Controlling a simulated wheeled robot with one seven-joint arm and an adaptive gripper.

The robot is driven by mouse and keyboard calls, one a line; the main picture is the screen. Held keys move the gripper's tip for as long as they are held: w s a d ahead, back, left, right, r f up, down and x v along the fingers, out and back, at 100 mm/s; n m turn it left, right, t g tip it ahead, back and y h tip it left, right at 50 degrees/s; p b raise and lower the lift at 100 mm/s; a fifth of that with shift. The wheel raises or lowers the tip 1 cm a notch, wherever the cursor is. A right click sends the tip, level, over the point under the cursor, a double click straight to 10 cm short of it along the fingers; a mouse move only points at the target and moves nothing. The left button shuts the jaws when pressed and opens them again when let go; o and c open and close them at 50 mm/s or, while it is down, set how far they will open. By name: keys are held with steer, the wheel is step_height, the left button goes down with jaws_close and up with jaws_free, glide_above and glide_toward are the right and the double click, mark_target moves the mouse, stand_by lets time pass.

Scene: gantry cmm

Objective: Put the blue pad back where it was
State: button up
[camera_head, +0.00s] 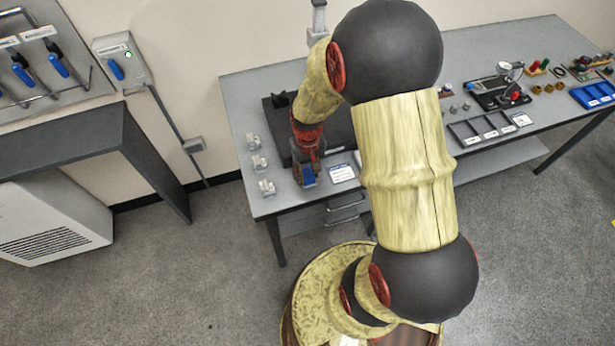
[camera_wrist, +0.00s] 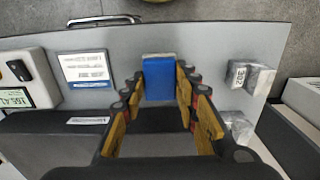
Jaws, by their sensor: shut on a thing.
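The blue pad (camera_head: 308,179) is at the front left of the grey workbench (camera_head: 350,205), just below my gripper (camera_head: 306,168). In the wrist view, the blue pad (camera_wrist: 159,80) sits between the two fingers of my gripper (camera_wrist: 161,88), with a pale strip along its far edge. My gripper is shut on it and points down at the bench. I cannot tell whether the pad touches the bench top. My arm hides part of the bench in the head view.
A dark slab (camera_head: 338,127) lies behind my gripper. A device with a display (camera_wrist: 25,80) shows in the wrist view. Trays and parts fill the bench's right side.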

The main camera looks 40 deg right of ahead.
steer(key=shift+f, duration=1)
steer(key=shift+f, duration=0.15)
steer(key=o, duration=1)
steer(key=shift+o, duration=0.2)
step_height(320, 180, up, 13)
steer(key=p, duration=0.2)
step_height(320, 180, up, 13)
steer(key=n+t, duration=0.1)
steer(key=t, duration=0.2)
glide_above(307, 175)
steer(key=s+a, duration=0.3)
steer(key=a, duration=0.3)
steer(key=s+a+r+n+t, duration=0.2)
steer(key=s+a+r, duration=0.3)
steer(key=s+r, duration=0.4)
steer(key=shift+s+a+r+t, duration=0.15)
steer(key=shift+a+r+t, duration=0.2)
steer(key=shift+r, duration=0.35)
